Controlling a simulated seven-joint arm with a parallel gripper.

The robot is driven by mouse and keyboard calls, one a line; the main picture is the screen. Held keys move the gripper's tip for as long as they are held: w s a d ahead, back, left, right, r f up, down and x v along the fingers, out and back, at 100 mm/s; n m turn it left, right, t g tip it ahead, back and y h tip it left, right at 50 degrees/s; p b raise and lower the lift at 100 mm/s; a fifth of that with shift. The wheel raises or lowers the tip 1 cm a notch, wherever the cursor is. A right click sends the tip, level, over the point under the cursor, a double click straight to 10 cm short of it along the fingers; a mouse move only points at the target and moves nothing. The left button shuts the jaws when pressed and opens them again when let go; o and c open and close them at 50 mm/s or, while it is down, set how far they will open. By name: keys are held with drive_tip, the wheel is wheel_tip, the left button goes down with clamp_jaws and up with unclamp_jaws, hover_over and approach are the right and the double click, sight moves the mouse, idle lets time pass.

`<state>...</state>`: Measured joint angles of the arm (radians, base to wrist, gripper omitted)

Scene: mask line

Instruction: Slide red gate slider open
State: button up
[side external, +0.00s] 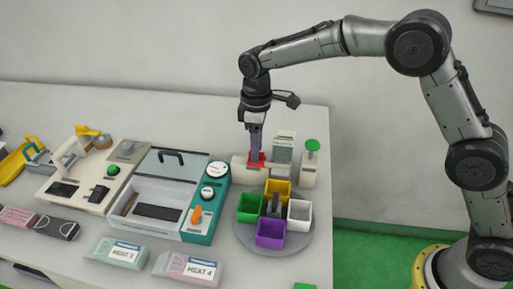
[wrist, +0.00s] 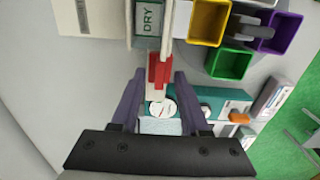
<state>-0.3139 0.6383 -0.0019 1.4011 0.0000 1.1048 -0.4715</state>
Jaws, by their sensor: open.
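The red gate slider (side external: 257,159) sits on a cream housing (side external: 242,168) at the right part of the bench. In the wrist view the red slider (wrist: 158,72) shows as a red block on a pale rail, between my fingertips. My gripper (side external: 256,153) points down right at the slider. In the wrist view my gripper (wrist: 159,76) is open, with one purple finger on each side of the red block. A gap shows on both sides; contact cannot be told. The fingers partly hide the slider in the side view.
A round turntable (side external: 246,238) with green, yellow, white and purple bins stands in front. A dispenser labelled DRY (wrist: 148,18) and a green-knobbed post (side external: 311,160) stand close by. A teal control panel (side external: 205,205) and lidded tray are left.

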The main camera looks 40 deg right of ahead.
drive_tip(key=shift+f, duration=0.3)
clamp_jaws()
idle(1.3)
